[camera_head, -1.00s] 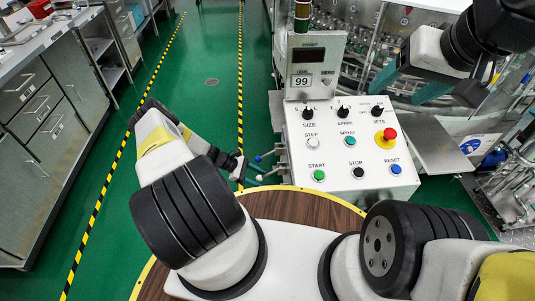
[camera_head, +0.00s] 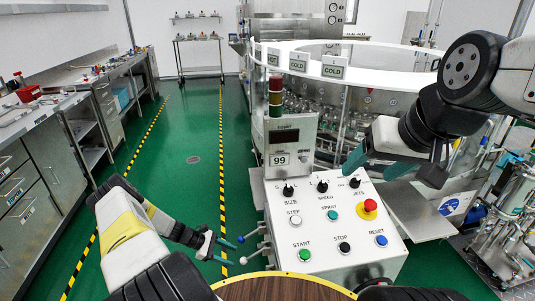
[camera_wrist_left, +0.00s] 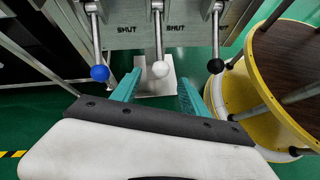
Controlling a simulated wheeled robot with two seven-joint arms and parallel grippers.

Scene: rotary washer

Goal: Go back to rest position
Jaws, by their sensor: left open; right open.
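My left gripper (camera_head: 228,252) is open beside the left side of the control box, close to its side levers. In the left wrist view its teal fingers (camera_wrist_left: 159,92) are spread with nothing between them. A lever with a white knob (camera_wrist_left: 160,69) stands just beyond the gap, between a blue-knobbed lever (camera_wrist_left: 99,72) and a black-knobbed lever (camera_wrist_left: 216,66). I cannot tell whether a finger touches a lever. My right gripper (camera_head: 376,166) is open and empty, appearing over the upper right edge of the control panel (camera_head: 325,240), near the JETS knob (camera_head: 355,183).
The rotary washer (camera_head: 345,62) with its white ring stands behind the panel. A red emergency button (camera_head: 370,205) is on the panel. A round wooden-topped table (camera_head: 280,290) is in front. Benches (camera_head: 40,215) line the left, with clear green floor (camera_head: 185,135) between.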

